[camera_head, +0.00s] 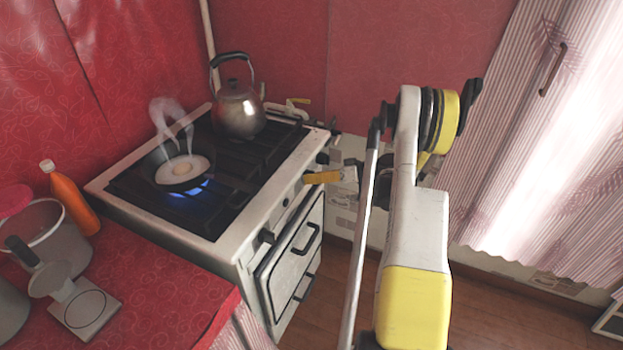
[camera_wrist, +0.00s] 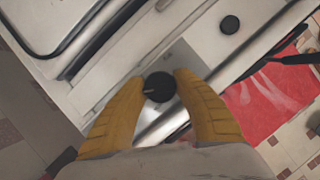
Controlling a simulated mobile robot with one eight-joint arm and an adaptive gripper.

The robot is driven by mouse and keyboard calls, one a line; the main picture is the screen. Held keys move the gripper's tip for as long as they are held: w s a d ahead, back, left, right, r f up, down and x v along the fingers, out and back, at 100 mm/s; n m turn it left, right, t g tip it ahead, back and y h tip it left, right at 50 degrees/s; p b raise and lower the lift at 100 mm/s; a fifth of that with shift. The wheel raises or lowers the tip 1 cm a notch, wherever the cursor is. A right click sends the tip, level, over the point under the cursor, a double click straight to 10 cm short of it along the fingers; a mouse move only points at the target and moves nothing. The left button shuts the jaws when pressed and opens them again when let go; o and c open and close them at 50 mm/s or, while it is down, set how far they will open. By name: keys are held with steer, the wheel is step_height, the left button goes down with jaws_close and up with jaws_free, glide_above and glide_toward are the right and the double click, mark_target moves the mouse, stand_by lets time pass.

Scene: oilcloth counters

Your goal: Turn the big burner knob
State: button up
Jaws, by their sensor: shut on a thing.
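My gripper (camera_head: 310,178) is at the front panel of the white stove (camera_head: 225,245). In the wrist view, its two yellow fingers (camera_wrist: 161,88) close on a round black burner knob (camera_wrist: 160,84) from both sides. A pale mark shows on the knob's face. Another black knob (camera_wrist: 230,24) sits apart on the panel, to the upper right. In the head view, one dark knob (camera_head: 267,236) shows at the near end of the panel and another (camera_head: 322,157) beyond my gripper. The held knob is hidden there by my fingers. A blue flame (camera_head: 188,190) burns at the near burner.
A smoking pan (camera_head: 150,178) with an egg sits over the flame. A kettle (camera_head: 239,110) stands at the back of the stove. Oven handles (camera_head: 306,240) jut out below the panel. A red counter (camera_head: 165,310) with a pot (camera_head: 60,255) and an orange bottle (camera_head: 75,203) adjoins at left.

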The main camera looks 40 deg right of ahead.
steer(key=shift+m+y, duration=0.6)
steer(key=shift+m, duration=0.3)
steer(key=o, duration=1.2)
